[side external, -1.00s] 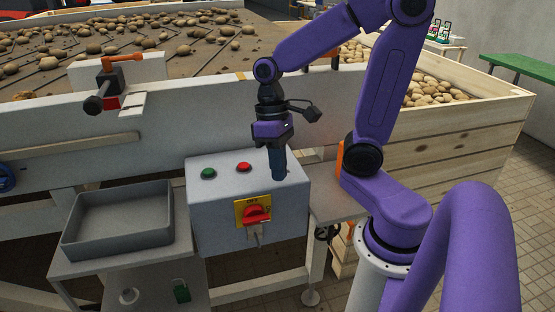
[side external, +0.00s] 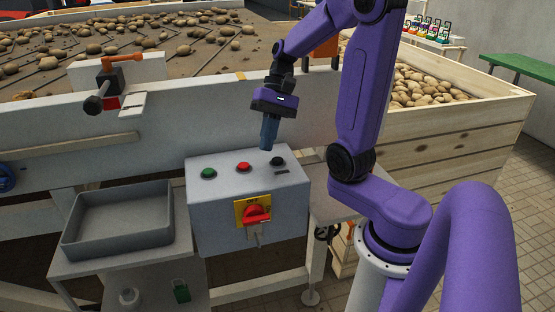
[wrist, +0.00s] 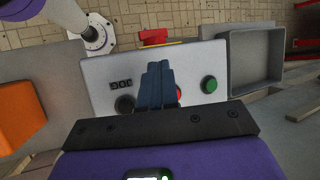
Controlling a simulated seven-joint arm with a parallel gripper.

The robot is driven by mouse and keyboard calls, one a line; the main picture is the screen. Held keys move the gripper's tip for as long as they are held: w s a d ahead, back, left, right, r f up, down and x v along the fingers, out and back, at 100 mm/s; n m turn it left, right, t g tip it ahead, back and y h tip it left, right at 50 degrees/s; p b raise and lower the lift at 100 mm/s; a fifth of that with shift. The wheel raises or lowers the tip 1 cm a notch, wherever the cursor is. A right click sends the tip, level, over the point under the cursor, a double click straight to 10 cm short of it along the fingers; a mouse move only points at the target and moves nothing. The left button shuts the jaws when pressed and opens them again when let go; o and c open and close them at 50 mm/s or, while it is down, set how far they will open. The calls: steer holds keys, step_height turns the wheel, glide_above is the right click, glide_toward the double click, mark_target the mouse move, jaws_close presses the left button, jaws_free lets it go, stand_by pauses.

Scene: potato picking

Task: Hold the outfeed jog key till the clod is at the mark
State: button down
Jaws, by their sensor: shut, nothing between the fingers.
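The black jog key (side external: 277,161) is on the right of the grey control box's (side external: 225,165) top. In the wrist view the key (wrist: 124,103) is beside its JOG label (wrist: 121,84). My gripper (side external: 267,148) is shut and empty, its blue fingers pointing down just above the box, apart from the key. It also shows in the wrist view (wrist: 158,65). A yellow mark (side external: 240,76) is on the belt's side rail. Potatoes and brown lumps lie on the belt (side external: 215,58); I cannot tell which is the clod.
A green button (side external: 208,174), a red button (side external: 243,167) and a red rotary switch (side external: 256,215) are on the box. A grey tray (side external: 118,218) stands to the left. A wooden crate (side external: 450,140) of potatoes stands at the right. The air above the box's left is free.

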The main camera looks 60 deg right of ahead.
mark_target(281, 159)
steer(key=d+r+m+t+y, duration=0.1)
steer(key=d+r+m+t, duration=0.2)
steer(key=d+m+t, duration=0.2)
steer(key=shift+w+d+r+m+t, duration=0.15)
steer(key=shift+d+m+t, duration=0.15)
steer(key=shift+d+m, duration=0.95)
steer(key=shift+a+m, duration=0.15)
steer(key=shift+m, duration=0.1)
steer(key=shift+f, duration=4.4)
steer(key=shift+f, duration=0.2)
steer(key=shift+f, duration=0.25)
